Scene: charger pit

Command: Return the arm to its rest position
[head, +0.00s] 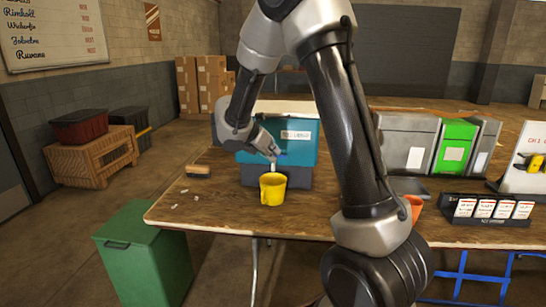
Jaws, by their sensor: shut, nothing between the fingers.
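My arm rises in front of the head camera from the lower right, bends at the top and comes down to the left over the table (340,225). My gripper (280,157) is at its end, in front of a teal box with a dark lower part (300,178). The gripper is small in the view, and it is shut with nothing held. I cannot tell whether the fingertips touch the box.
Behind my arm stand grey and green bins (456,144). A row of cards in a black holder (493,208) and an orange cup (413,206) are at the right. A brush (198,171) and small scraps lie left. A green bin (145,250) stands on the floor.

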